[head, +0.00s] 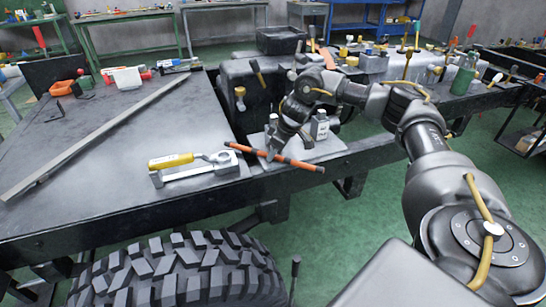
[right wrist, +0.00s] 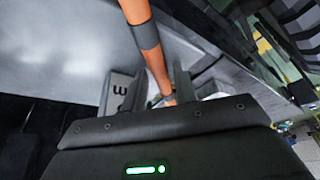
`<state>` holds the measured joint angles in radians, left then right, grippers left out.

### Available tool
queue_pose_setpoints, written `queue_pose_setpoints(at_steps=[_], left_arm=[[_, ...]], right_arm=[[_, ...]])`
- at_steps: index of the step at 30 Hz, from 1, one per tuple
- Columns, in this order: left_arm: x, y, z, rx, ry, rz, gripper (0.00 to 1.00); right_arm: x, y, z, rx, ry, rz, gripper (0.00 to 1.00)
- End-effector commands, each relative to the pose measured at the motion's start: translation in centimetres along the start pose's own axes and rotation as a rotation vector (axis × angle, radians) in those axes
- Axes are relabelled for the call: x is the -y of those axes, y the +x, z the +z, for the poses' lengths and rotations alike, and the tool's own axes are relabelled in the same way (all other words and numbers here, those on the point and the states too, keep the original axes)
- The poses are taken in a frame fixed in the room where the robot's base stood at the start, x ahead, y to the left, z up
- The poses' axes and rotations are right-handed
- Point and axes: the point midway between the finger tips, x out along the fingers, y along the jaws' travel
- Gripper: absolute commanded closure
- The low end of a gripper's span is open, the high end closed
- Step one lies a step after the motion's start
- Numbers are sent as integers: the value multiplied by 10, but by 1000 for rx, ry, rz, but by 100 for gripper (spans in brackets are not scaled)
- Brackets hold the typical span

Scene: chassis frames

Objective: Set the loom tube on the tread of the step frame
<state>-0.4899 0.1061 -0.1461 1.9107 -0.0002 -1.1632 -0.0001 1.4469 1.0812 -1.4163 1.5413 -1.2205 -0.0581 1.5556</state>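The loom tube (head: 295,162) is a thin orange rod with dark bands, slanting across the near edge of the grey step plate. My right gripper (head: 272,151) reaches down onto it from above and appears shut on it near its middle. In the right wrist view the tube (right wrist: 152,52) runs from the top edge down between the two fingers (right wrist: 163,92). The step frame's flat grey tread (head: 325,149) lies under and behind the gripper, partly hidden by it. I cannot tell whether the tube touches the tread. My left gripper is not in view.
A yellow-handled tool (head: 190,169) lies on the dark plate left of the tube. A long metal bar (head: 95,136) crosses the left plate. A big tyre (head: 180,275) sits below in front.

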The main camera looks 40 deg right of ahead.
Motion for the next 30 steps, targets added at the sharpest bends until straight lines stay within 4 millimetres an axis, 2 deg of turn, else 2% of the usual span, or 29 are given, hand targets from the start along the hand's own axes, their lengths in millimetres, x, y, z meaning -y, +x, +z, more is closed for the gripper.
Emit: queue_pose_setpoints(at_steps=[4,10,11,23,29,30], left_arm=[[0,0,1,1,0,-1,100],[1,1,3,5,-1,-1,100],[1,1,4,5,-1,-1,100],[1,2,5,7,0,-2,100],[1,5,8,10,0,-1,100],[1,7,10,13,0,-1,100]], right_arm=[[0,0,0,0,0,0,73],[0,0,0,0,-1,-1,99],[0,0,0,0,-1,-1,100],[0,-6,-3,-2,-1,0,100],[0,-30,-14,-4,-1,0,100],[6,-37,-15,-3,-4,-1,100]])
